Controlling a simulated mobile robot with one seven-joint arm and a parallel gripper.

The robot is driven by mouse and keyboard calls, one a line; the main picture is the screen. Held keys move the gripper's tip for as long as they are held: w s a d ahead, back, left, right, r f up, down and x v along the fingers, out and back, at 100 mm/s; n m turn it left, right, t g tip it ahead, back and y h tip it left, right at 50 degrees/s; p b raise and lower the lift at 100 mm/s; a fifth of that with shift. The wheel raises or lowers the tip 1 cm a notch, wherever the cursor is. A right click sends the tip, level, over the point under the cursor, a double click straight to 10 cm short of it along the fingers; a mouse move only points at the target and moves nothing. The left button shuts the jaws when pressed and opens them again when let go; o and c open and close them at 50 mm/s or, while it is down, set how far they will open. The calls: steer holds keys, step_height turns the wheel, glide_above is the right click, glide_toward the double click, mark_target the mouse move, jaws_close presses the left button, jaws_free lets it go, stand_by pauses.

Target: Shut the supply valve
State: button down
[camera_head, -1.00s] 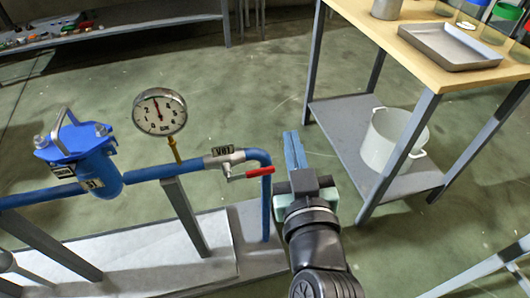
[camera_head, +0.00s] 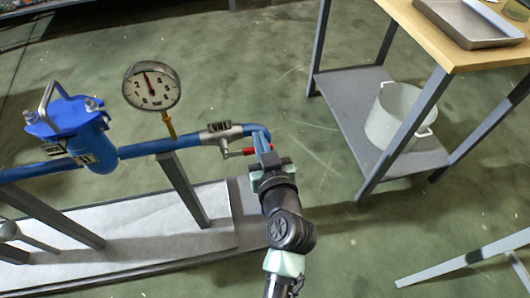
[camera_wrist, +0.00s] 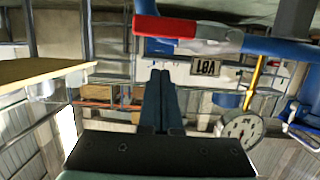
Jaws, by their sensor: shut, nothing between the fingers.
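The supply valve (camera_head: 222,133) sits on the blue pipe and carries a small label. Its red lever (camera_head: 246,152) points right, roughly along the pipe, just below it in the picture. My gripper (camera_head: 262,142) is shut and empty, its narrow fingers close to the lever's red end and partly in front of the pipe's bend. In the wrist view the fingers (camera_wrist: 157,84) point toward the lever (camera_wrist: 165,27), which lies across the top, past the fingertips. The label (camera_wrist: 206,67) also shows there. I cannot tell whether the fingers touch the lever.
A pressure gauge (camera_head: 151,87) and a blue filter housing (camera_head: 75,130) stand left along the pipe. Grey posts hold the pipe over a pale base (camera_head: 130,225). A wooden-topped table (camera_head: 455,35) with a white pot (camera_head: 393,115) on its lower shelf stands right. Open floor lies between.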

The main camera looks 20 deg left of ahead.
mark_target(249, 151)
step_height(249, 151, down, 3)
steer(key=shift+d+f+b, duration=0.1)
steer(key=shift+b, duration=0.3)
steer(key=shift+d+f+m+b, duration=0.1)
steer(key=shift+f+m+b, duration=0.15)
steer(key=shift+m+b, duration=0.05)
